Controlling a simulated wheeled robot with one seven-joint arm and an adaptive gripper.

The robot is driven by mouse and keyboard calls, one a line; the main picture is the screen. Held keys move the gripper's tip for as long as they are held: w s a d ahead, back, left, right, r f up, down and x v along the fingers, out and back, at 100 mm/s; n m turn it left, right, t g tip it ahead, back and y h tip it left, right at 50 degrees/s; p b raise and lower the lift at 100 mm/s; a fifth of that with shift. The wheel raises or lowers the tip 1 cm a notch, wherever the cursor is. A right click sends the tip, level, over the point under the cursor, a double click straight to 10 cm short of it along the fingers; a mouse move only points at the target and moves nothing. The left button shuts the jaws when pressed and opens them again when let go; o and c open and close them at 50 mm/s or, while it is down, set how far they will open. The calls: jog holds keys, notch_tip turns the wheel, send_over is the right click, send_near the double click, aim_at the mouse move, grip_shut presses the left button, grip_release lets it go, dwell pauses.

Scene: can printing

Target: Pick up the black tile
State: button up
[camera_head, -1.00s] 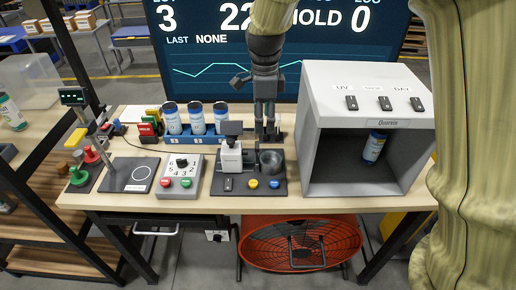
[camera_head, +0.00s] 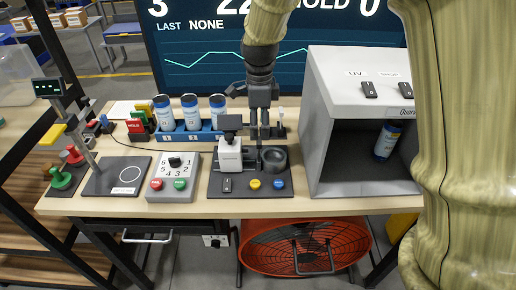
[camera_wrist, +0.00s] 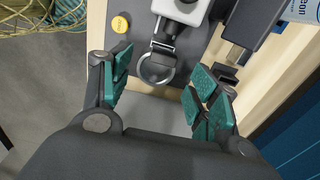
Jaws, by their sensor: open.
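My gripper (camera_head: 261,128) points down, open and empty, over the back of the bench by the metal cup and the white press. In the wrist view its green-padded fingers (camera_wrist: 162,95) stand wide apart, with the cup's ring (camera_wrist: 157,69) showing beyond and between them. A small dark piece (camera_wrist: 228,73) lies beside the right finger, partly covered by it. I cannot tell whether it is the black tile. No other piece shows clearly as a black tile; small red, green and yellow signs (camera_head: 138,126) stand at the back left.
The white press (camera_head: 230,155) and the cup (camera_head: 273,158) stand on a dark base close to my gripper. A rack of bottles (camera_head: 190,114) is to the left. A large grey box (camera_head: 335,130) with a bottle inside stands right. A screen (camera_head: 200,60) rises behind.

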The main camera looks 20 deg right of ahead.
aim_at(259, 140)
jog(key=shift+w+f+p, duration=0.15)
jog(key=shift+f+p, duration=0.45)
jog(key=shift+f, duration=1.25)
jog(key=shift+w+f+p, duration=0.1)
jog(key=shift+f+p, duration=0.5)
jog(key=shift+f, duration=1.2)
jog(key=c, duration=1.1)
